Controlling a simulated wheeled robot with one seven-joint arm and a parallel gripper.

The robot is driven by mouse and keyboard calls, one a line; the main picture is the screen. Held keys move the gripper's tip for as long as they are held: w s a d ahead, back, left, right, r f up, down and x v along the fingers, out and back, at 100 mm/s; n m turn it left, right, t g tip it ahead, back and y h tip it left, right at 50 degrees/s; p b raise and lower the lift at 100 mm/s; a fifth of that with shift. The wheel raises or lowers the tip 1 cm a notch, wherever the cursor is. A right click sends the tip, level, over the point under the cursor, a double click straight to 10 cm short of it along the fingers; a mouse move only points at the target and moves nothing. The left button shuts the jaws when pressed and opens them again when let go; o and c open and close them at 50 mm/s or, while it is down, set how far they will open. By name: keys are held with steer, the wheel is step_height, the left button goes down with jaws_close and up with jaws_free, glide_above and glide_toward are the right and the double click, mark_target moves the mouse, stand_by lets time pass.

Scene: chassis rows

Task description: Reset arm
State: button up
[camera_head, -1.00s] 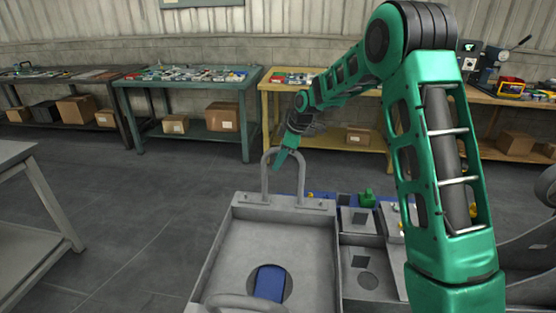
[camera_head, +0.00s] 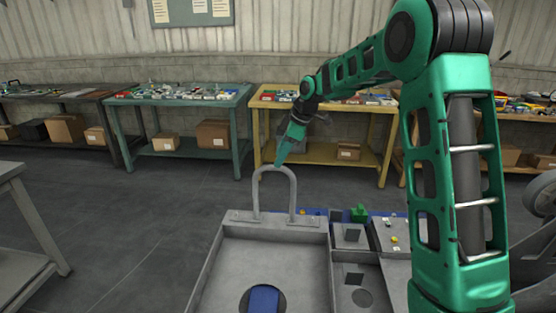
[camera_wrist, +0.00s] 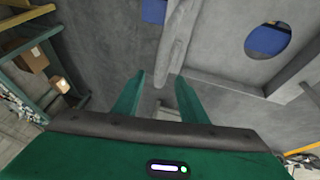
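My arm reaches out over the grey tray (camera_head: 217,268) on my base. My gripper (camera_head: 281,161) is green and points down at the top of the tray's arched grey handle (camera_head: 257,197). In the wrist view my gripper (camera_wrist: 160,76) has its two fingers apart with nothing held between them. The handle (camera_wrist: 178,40) shows just beyond the fingertips there; I cannot tell whether a finger touches it. A round hole in the tray floor shows blue beneath.
A grey compartment box (camera_head: 360,272) with a green block (camera_head: 358,213) sits right of the tray. Workbenches (camera_head: 180,98) with parts and cardboard boxes line the back wall. A grey table (camera_head: 30,215) stands at left. The floor between is clear.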

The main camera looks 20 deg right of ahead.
steer(key=s+d+r+m+h, duration=0.1)
steer(key=s+d+m, duration=0.25)
steer(key=s, duration=0.45)
steer(key=s+d+r+m+g+h, duration=0.1)
steer(key=s+d+m, duration=0.2)
steer(key=s+d, duration=0.3)
steer(key=s+d+r+m+h, duration=0.1)
steer(key=s+d+m, duration=0.2)
steer(key=s, duration=0.6)
steer(key=s+d+f+m+g, duration=0.1)
steer(key=s+m, duration=0.4)
steer(key=s, duration=0.8)
steer(key=s+d+f+m+g, duration=0.1)
steer(key=s+f+m, duration=0.3)
steer(key=s, duration=1)
steer(key=shift+d+f+m+g, duration=0.15)
steer(key=shift+d+m+g, duration=0.3)
steer(key=shift+m, duration=0.4)
